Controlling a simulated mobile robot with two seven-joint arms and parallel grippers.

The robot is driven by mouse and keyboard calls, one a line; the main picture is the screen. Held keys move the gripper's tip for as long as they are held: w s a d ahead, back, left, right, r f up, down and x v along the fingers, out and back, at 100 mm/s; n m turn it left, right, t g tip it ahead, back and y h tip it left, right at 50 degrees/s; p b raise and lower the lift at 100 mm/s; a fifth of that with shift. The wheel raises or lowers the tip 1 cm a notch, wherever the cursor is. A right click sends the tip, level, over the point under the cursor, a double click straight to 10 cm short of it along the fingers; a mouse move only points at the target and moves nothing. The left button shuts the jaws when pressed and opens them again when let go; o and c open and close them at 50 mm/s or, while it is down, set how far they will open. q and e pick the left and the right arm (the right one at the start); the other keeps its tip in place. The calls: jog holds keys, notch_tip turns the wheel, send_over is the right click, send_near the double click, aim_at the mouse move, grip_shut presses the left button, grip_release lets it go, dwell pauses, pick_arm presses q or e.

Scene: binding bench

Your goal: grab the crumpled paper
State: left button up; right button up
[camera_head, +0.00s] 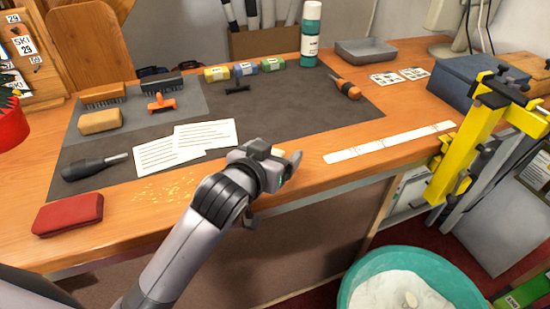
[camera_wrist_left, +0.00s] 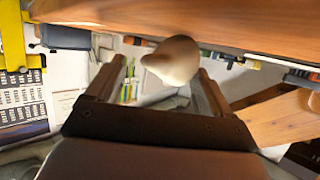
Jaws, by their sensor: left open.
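My left gripper (camera_head: 284,158) is over the front edge of the bench, right of the printed sheets. It is open. In the left wrist view, a pale rounded lump (camera_wrist_left: 173,60) shows between the two fingers of the gripper (camera_wrist_left: 163,82), just below the wooden surface. It may be the crumpled paper, but its surface is too blurred to be sure. I cannot tell whether it touches the fingers. In the head view no crumpled paper shows clearly on the bench; the gripper may hide it. My right gripper is not in view.
A red block (camera_head: 68,214), a dark-handled tool (camera_head: 92,168) and white sheets (camera_head: 170,150) lie left of the gripper. A white ruler strip (camera_head: 390,142) lies to its right. A yellow clamp (camera_head: 455,150) grips the bench's right end. A teal bin (camera_head: 352,275) stands below.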

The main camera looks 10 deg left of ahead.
pick_arm(q)
jog(key=shift+x, duration=1.25)
jog(key=c, duration=1.1)
jog(key=shift+o, duration=0.2)
jog(key=shift+r, duration=0.1)
